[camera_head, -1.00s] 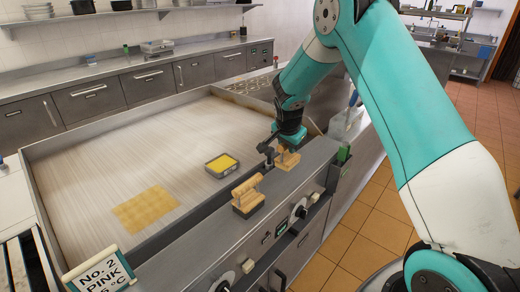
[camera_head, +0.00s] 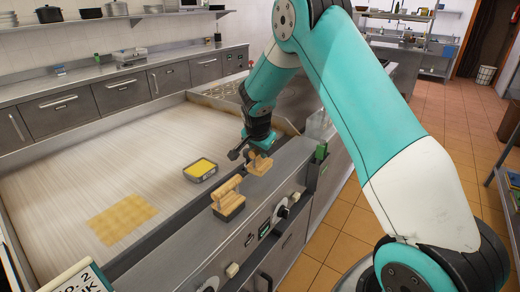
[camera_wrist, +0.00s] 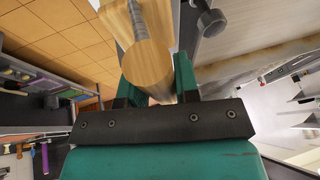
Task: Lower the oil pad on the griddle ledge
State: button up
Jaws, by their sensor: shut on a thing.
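My gripper (camera_head: 262,147) is shut on a wooden handle, which I take to be the oil pad's (camera_head: 259,164). In the wrist view the handle's round end (camera_wrist: 148,66) sits between the two green fingers (camera_wrist: 158,80). The held piece is over the griddle ledge (camera_head: 190,235), beyond a second wooden-handled block. I cannot tell whether its underside touches the ledge. Its lower face is hidden in the wrist view.
The second wooden block (camera_head: 228,198), with a dark base, stands nearer on the ledge. A grey tin with yellow contents (camera_head: 200,169) and a yellow-brown patch (camera_head: 123,219) are on the griddle plate (camera_head: 90,180). A green object (camera_head: 320,152) is at the ledge's outer side.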

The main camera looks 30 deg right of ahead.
aim_at(260, 164)
jog(key=shift+f+b, duration=1.9)
jog(key=shift+f, duration=0.65)
jog(key=shift+f, duration=0.25)
jog(key=o, duration=0.9)
jog(key=b+v, duration=0.4)
jog(key=v, duration=1.3)
jog(key=shift+r, duration=0.3)
jog(key=s+a+n+g+y, duration=0.1)
jog(key=s+a+n+y, duration=0.1)
jog(key=s+a+n, duration=0.5)
jog(key=s+a+n+g+y, duration=0.1)
jog(key=s+a+n+y, duration=0.2)
jog(key=s+a+n, duration=0.4)
jog(key=s+a+n+g+y, duration=0.1)
jog(key=s+a+n, duration=0.5)
jog(key=s, duration=1)
jog(key=shift+s+a+f+n+g+y, duration=0.2)
jog(key=shift+a+n+g+y, duration=0.2)
jog(key=shift+a+y, duration=0.35)
